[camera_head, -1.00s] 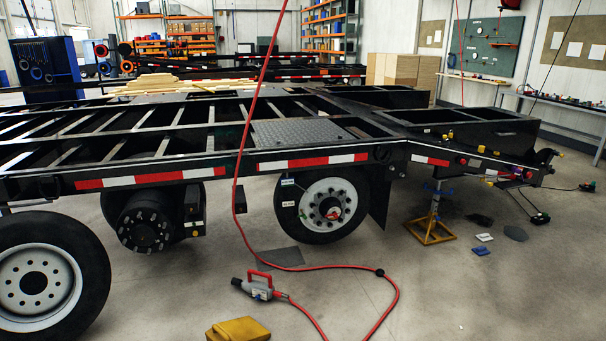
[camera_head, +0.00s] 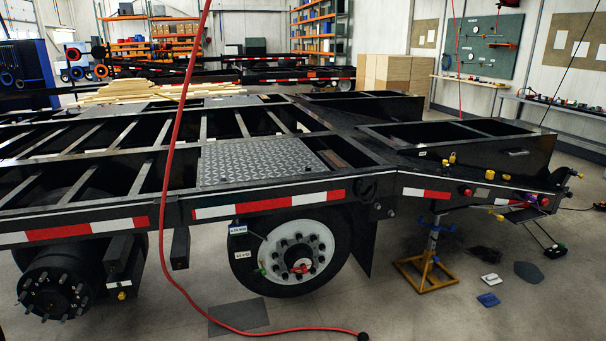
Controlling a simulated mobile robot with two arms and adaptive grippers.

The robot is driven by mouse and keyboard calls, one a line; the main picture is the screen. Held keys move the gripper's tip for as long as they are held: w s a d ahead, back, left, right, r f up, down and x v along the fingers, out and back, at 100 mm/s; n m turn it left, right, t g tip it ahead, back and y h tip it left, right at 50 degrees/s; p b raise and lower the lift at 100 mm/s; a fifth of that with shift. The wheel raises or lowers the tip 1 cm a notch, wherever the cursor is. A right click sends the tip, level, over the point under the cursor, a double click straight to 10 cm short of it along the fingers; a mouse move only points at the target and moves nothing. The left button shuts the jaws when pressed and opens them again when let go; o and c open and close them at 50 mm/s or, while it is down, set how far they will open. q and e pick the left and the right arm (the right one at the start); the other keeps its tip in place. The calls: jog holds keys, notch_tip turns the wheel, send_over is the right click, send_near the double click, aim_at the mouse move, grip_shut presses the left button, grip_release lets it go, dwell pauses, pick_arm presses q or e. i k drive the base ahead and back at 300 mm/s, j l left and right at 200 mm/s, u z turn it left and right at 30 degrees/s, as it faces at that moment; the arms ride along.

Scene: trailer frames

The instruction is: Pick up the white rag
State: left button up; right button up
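A small white folded cloth (camera_head: 491,282), which looks like the white rag, lies on the concrete floor at the lower right, right of the yellow jack stand. A blue cloth (camera_head: 488,300) lies just in front of it, and a dark grey flat piece (camera_head: 528,272) lies to its right. Neither of my grippers shows in the head view.
The black trailer frame (camera_head: 270,205) fills the middle, with a wheel (camera_head: 300,258) beneath it. A yellow jack stand (camera_head: 428,270) stands left of the cloths. A red hose (camera_head: 168,180) hangs down and runs along the floor.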

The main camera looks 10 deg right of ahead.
aim_at(491, 279)
jog(key=i+l, duration=0.2)
jog(key=l, duration=0.25)
jog(key=i+l, duration=0.15)
jog(key=l, duration=0.3)
jog(key=i+l, duration=0.2)
jog(key=l, duration=0.3)
jog(key=i+l, duration=0.15)
jog(key=l, duration=0.3)
jog(key=i+l, duration=0.2)
jog(key=l, duration=0.25)
jog(key=i+l, duration=0.15)
jog(key=l, duration=0.3)
jog(key=i+l, duration=0.2)
jog(key=l, duration=0.25)
jog(key=i+l, duration=0.15)
jog(key=l, duration=0.35)
